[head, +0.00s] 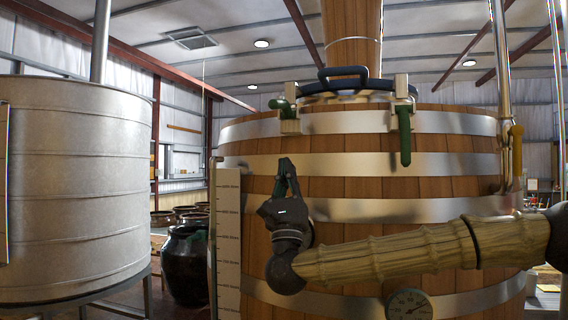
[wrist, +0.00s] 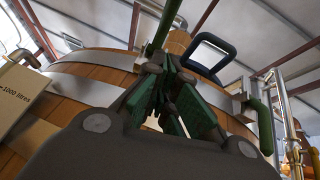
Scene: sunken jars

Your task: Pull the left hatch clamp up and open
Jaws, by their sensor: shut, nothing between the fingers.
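The left hatch clamp (head: 289,114) sits at the top rim of the wooden vat, left of the hatch. Its green handle (head: 279,104) looks short in the head view and does not hang down; in the wrist view the handle (wrist: 163,27) slants upward beyond my fingers. My gripper (head: 285,165) is below the left clamp, pointing up, in front of the upper metal bands. It is shut and empty, and a gap shows between it and the clamp in the head view. In the wrist view the green fingers (wrist: 158,67) hide part of the clamp.
The right clamp (head: 404,130) has its green handle hanging down. The hatch's dark handle (head: 343,74) lies between the clamps. A white scale board (head: 228,240) stands against the vat on the left. A metal tank (head: 80,185) and dark jars (head: 187,262) stand farther left. A gauge (head: 409,304) is low on the vat.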

